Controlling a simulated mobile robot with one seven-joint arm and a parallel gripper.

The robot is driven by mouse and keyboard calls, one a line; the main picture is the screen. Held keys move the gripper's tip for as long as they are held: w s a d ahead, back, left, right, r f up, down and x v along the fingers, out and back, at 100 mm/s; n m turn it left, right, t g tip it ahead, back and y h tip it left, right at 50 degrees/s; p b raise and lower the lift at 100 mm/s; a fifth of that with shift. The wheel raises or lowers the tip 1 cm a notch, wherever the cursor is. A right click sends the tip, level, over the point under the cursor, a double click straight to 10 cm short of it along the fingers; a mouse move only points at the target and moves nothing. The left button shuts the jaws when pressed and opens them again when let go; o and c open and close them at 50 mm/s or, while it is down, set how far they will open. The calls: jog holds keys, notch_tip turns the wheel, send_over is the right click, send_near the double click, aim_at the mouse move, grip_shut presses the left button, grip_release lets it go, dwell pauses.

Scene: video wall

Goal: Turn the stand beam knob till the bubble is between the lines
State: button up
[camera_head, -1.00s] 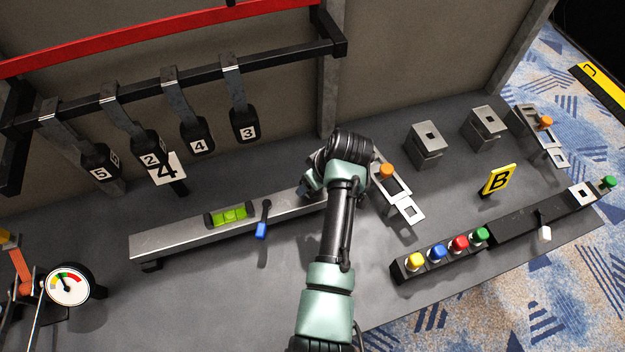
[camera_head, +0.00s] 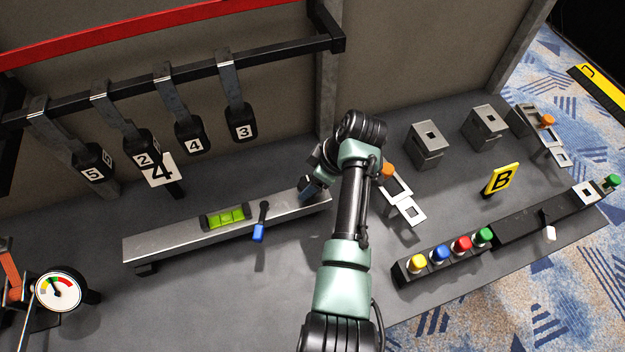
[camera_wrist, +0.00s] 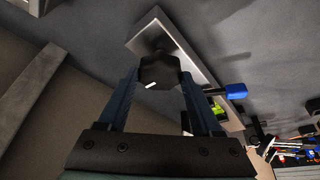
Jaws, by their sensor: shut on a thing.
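The stand beam (camera_head: 160,241) is a long grey metal bar in the head view. A green level vial (camera_head: 225,217) sits on it; the bubble's place against the lines is too small to tell. A lever with a blue handle (camera_head: 258,232) is on the beam right of the vial. My gripper (camera_head: 309,189) is at the beam's right end. In the wrist view my gripper (camera_wrist: 160,80) is shut on the dark faceted knob (camera_wrist: 160,68), which has a white mark. The vial (camera_wrist: 214,108) shows partly behind the right finger.
A rail with numbered hanging weights (camera_head: 140,148) is behind the beam. A round gauge (camera_head: 58,291) stands at left. An orange-knobbed latch plate (camera_head: 402,190) is just right of my arm. A panel with coloured buttons (camera_head: 440,253) is at right.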

jog(key=shift+w+r, duration=0.15)
jog(key=shift+r, duration=0.1)
jog(key=o, duration=1.4)
jog(key=shift+f, duration=0.15)
jog(key=v, duration=1.3)
jog(key=shift+a, duration=0.1)
